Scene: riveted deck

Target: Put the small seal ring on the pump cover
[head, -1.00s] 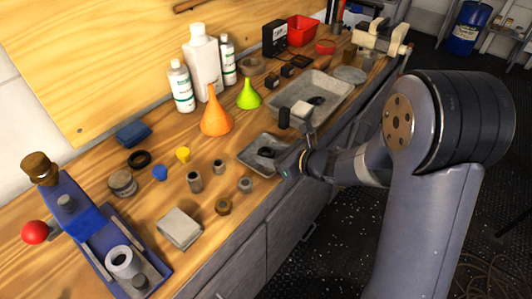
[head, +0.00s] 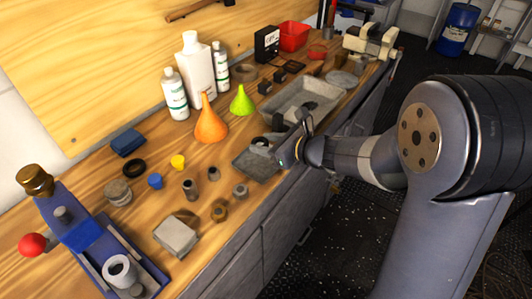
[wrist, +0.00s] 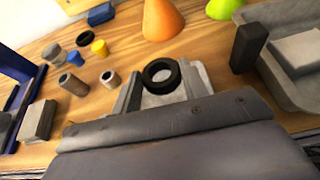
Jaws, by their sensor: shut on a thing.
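My gripper (wrist: 160,88) is shut on a black ring (wrist: 161,74), which looks like the small seal ring. One finger is on each side of it, and the ring's hole faces the wrist camera. In the head view my gripper (head: 278,143) holds the ring (head: 261,142) just above the small grey tray (head: 250,166), at the bench's front edge. A flat grey round disc (head: 341,79) lies at the back right by the vise; it may be the pump cover, but I cannot tell for sure.
The large grey tray (head: 318,98) and a dark upright block (wrist: 248,46) are close to my gripper's right. An orange funnel (head: 210,124) and a green funnel (head: 242,101) stand behind. Another black ring (head: 134,168) and several small parts lie left.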

